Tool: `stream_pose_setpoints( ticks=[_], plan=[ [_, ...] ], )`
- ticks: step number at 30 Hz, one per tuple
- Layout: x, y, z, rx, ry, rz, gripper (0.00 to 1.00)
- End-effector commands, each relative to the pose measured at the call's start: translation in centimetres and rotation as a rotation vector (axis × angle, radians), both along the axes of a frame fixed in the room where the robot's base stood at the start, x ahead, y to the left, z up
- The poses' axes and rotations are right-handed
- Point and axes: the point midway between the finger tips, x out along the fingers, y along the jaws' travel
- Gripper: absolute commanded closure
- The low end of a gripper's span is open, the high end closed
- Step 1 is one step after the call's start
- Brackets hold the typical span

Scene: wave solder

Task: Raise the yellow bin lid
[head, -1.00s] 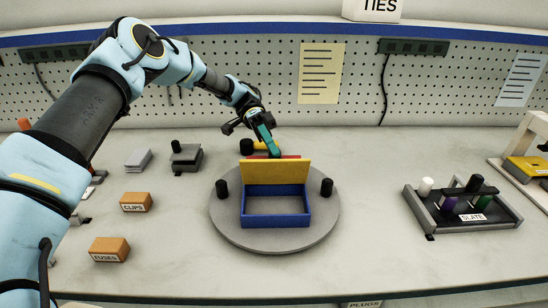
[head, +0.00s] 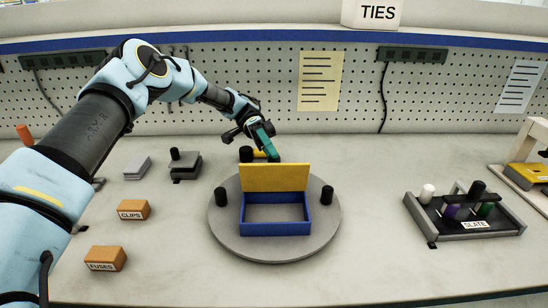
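The yellow lid (head: 275,177) stands up, roughly vertical, along the back edge of the blue bin (head: 277,228). The bin is open at the top and looks empty. It sits on a round grey turntable (head: 277,251) with a black knob on each side. My gripper (head: 272,154) is behind the lid, with its teal fingers pointing down and apart from the lid's top edge. Only one finger shows clearly, so I cannot see any gap between the fingers.
Orange boxes labelled CLIPS (head: 134,209) and FUSES (head: 106,258) lie at the left. A black rack labelled SLATE (head: 464,217) stands at the right. A yellow and black item (head: 252,155) lies behind the turntable. The bench front is clear.

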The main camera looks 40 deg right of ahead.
Motion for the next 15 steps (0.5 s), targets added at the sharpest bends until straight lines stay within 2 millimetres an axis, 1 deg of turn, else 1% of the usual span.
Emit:
stream_pose_setpoints(
  ticks=[7,10,13,15],
  plan=[
    [0.0,0.0,0.0,0.0,0.0,-0.001,0.34],
    [0.0,0.0,0.4,-0.001,-0.001,-0.001,0.34],
    [0.0,0.0,1.4,-0.002,-0.002,0.0,0.34],
    [0.1,0.0,2.6,-0.004,-0.002,0.0,0.34]
  ],
)
